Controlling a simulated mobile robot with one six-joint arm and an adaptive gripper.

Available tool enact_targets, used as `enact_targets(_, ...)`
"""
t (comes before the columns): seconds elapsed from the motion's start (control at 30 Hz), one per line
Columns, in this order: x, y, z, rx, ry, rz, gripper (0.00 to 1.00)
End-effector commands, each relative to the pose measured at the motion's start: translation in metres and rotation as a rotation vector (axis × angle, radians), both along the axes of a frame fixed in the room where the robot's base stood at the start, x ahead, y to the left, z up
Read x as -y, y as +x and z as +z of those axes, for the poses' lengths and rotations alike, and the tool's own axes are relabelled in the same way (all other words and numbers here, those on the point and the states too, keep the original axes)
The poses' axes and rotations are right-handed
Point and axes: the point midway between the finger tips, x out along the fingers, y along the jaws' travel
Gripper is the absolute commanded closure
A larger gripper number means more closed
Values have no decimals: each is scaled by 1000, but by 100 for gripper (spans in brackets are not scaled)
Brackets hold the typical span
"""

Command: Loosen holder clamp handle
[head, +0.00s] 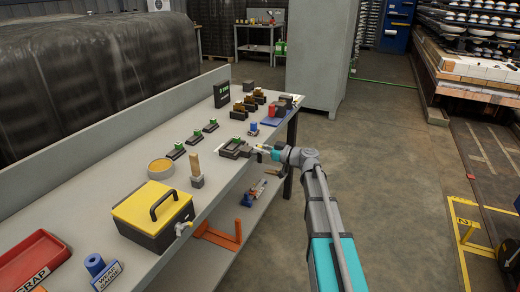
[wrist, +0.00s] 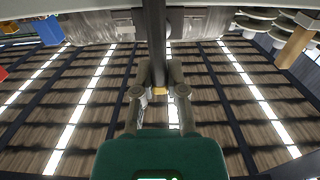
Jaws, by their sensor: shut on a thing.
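The holder (head: 231,149), a dark block with a green part on top, sits near the right edge of the grey bench. My gripper (head: 255,150) reaches it from the right, at the bench edge. In the wrist view my gripper's two fingers (wrist: 159,78) are closed around a dark upright bar (wrist: 157,28), which looks like the clamp handle. A small orange piece shows between the fingers. The handle is too small to make out in the head view. How tight the clamp is cannot be told.
On the bench (head: 225,180) stand a wooden-handled tool (head: 195,168), a round tan dish (head: 161,168), a yellow-lidded box (head: 152,213), a red scrap tray (head: 35,263) and several small green-topped holders (head: 194,138). Open floor (head: 390,190) lies to the right.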

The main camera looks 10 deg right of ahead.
Motion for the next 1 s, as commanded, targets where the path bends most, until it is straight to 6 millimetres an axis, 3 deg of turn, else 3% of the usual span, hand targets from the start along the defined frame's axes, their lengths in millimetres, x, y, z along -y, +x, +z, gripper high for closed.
enact_targets(0.47,-1,-1,0,55,-40,-1,100)
enact_targets(0.5,-1,-1,0,55,-40,-2,78)
enact_targets(0.67,-1,-1,0,55,-40,-1,49)
enact_targets(1.0,-1,-1,0,55,-40,-1,49)
